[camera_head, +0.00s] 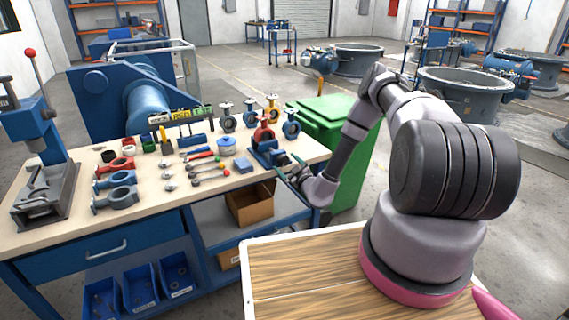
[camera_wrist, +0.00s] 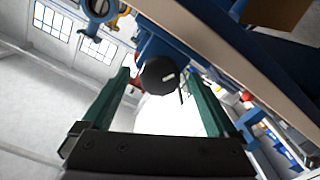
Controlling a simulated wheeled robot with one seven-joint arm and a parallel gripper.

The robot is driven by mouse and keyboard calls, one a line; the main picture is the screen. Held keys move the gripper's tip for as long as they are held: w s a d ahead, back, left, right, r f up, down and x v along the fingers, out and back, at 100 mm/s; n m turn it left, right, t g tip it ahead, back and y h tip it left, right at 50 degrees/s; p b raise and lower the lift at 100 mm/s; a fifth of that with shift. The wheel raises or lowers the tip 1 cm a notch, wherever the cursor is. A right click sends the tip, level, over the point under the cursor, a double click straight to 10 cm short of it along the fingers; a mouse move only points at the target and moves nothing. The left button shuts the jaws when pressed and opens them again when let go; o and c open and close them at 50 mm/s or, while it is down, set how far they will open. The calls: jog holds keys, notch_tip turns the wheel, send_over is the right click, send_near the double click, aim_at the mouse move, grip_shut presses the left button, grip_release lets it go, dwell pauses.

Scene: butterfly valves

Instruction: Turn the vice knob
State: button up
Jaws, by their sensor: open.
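The blue vice (camera_head: 266,154) sits at the right end of the workbench, with a red valve part on it. My gripper (camera_head: 290,166) is open at the bench's right edge, close to the vice. In the wrist view its two green fingers (camera_wrist: 157,80) stand to the left and right of the knob, with gaps on both sides. I cannot tell how deep the knob lies between the fingertips. In the head view the knob is not clearly seen.
A green bin (camera_head: 350,170) stands behind my arm. A cardboard box (camera_head: 250,204) sits on the shelf below. A press (camera_head: 42,165) stands at the left end.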

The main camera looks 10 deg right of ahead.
jog(key=shift+x, duration=0.95)
jog(key=c, duration=1.4)
